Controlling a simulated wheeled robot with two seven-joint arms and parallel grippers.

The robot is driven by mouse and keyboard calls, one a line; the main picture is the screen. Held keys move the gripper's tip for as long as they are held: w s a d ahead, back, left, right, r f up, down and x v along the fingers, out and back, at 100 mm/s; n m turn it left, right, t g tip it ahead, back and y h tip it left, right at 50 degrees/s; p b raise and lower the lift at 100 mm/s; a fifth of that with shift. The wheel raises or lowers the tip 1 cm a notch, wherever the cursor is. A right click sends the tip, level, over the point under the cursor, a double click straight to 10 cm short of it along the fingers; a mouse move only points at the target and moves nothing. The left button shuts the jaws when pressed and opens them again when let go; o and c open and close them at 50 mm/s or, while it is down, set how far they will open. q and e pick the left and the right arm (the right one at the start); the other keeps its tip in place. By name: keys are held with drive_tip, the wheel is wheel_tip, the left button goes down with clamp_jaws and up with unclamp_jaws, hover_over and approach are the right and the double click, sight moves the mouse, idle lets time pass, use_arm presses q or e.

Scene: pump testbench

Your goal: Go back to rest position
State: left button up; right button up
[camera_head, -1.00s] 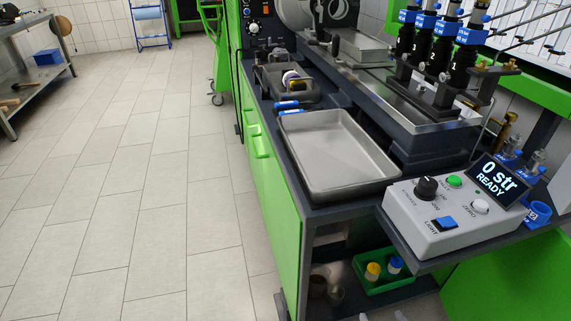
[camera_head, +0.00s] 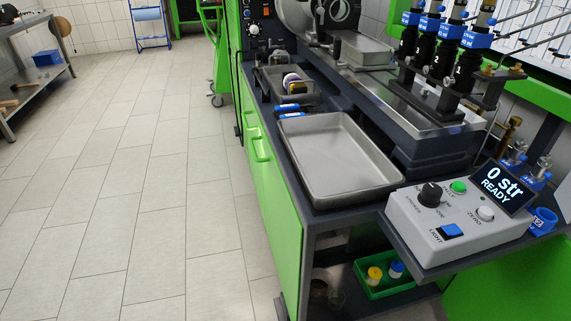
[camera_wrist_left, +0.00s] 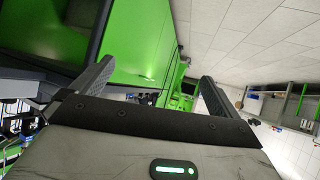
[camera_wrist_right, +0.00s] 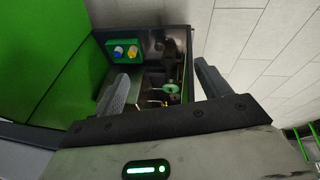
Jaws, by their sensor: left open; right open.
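My left gripper (camera_wrist_left: 150,92) shows in the left wrist view with its two fingers wide apart and nothing between them. Behind it are green panels and the tiled floor. My right gripper (camera_wrist_right: 165,90) shows in the right wrist view, open and empty, with the bench's lower shelf and a green tray (camera_wrist_right: 123,62) beyond it. Neither gripper nor arm shows in the head view. The control box (camera_head: 432,222) on the bench's near right corner has a display (camera_head: 500,187) reading "0 str READY".
A bare metal tray (camera_head: 335,165) lies on the bench top. Several black pumps with blue collars (camera_head: 440,55) stand behind it. A green tray (camera_head: 384,280) with bottles sits on the shelf below. The tiled floor (camera_head: 130,180) at the left is open.

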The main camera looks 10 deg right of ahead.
use_arm(q)
drive_tip(key=w+d+f+t+h+b, duration=0.4)
drive_tip(key=d+f+t+h+b, duration=0.25)
drive_tip(key=b, duration=2.85)
use_arm(e)
drive_tip(key=w+a+f+t+y, duration=0.5)
drive_tip(key=a+t+y, duration=0.1)
drive_tip(key=a+t, duration=0.1)
drive_tip(key=w+a+f+t+y, duration=0.4)
drive_tip(key=a+t+y, duration=0.15)
drive_tip(key=a, duration=0.25)
use_arm(q)
drive_tip(key=s+a+r+g+y+p, duration=0.4)
drive_tip(key=a+r+g+y+p, duration=0.2)
drive_tip(key=p, duration=2.8)
drive_tip(key=shift+a, duration=0.2)
use_arm(e)
drive_tip(key=s+d+r+g+h, duration=0.4)
drive_tip(key=d+r+g+h, duration=0.1)
drive_tip(key=d+r+h, duration=0.2)
drive_tip(key=shift+m+g, duration=0.35)
drive_tip(key=shift+m, duration=0.05)
